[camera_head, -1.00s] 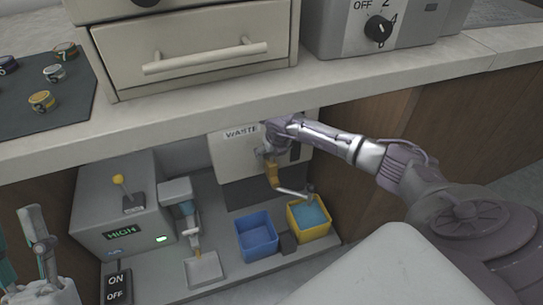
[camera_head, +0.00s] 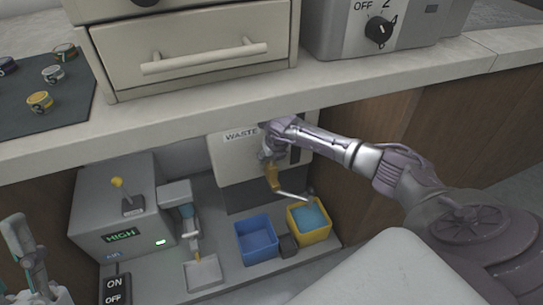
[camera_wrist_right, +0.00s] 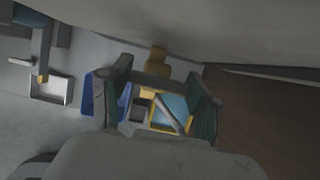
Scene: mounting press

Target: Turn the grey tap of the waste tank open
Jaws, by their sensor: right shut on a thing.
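The waste tank (camera_head: 235,160) is a pale box marked WASTE under the counter. A brass-yellow fitting (camera_head: 272,178) hangs below its front, with a grey tap lever (camera_head: 292,195) slanting down to the right. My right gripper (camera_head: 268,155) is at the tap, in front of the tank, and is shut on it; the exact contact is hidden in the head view. In the right wrist view the gripper's fingers (camera_wrist_right: 158,100) stand on either side of the lever (camera_wrist_right: 168,115). My left gripper (camera_head: 28,255) is at the lower left edge, partly cut off, its opening unclear.
Below the tap stand a blue bin (camera_head: 257,240) and a yellow bin (camera_head: 309,222) with blue inside. A grey machine (camera_head: 120,210) with a yellow-knobbed lever and a small tray (camera_head: 203,273) are left.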

